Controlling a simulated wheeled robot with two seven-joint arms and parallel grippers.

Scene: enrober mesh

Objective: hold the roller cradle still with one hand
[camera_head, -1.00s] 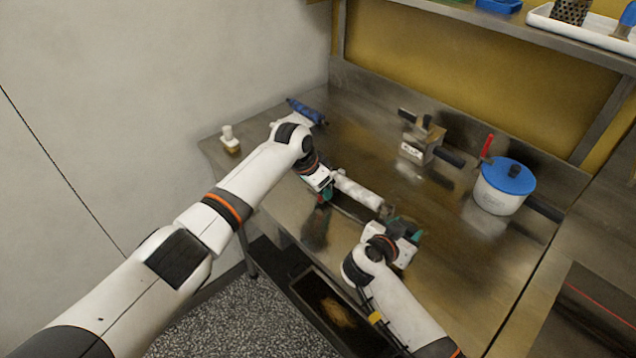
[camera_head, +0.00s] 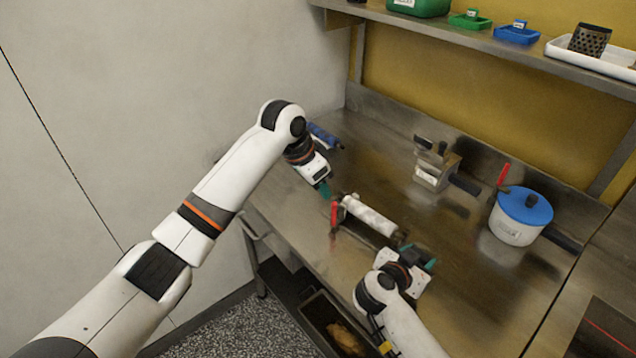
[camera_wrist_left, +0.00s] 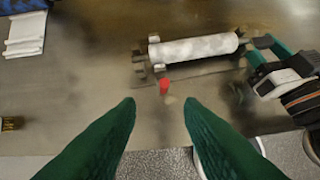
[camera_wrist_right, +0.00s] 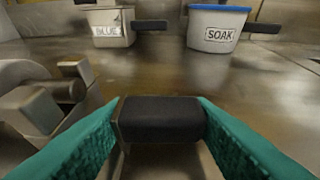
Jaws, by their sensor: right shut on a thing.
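The roller cradle (camera_head: 397,240) is a low metal frame with a white roller (camera_head: 370,215) lying across it, near the table's front edge. A red handle (camera_head: 334,218) stands at its left end; it also shows in the left wrist view (camera_wrist_left: 164,86). My left gripper (camera_head: 327,190) is open and empty, above and behind the red handle, apart from it. My right gripper (camera_wrist_right: 160,120) is shut on a black block (camera_wrist_right: 160,118) at the cradle's right end. How the block joins the cradle is not clear.
A metal box labelled BLUE (camera_wrist_right: 110,28) and a white pot labelled SOAK (camera_head: 515,232) with a blue lid stand at the back. A blue roll (camera_head: 322,136) lies by the left wall. A shelf (camera_head: 480,42) overhangs the back. The table between is mostly clear.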

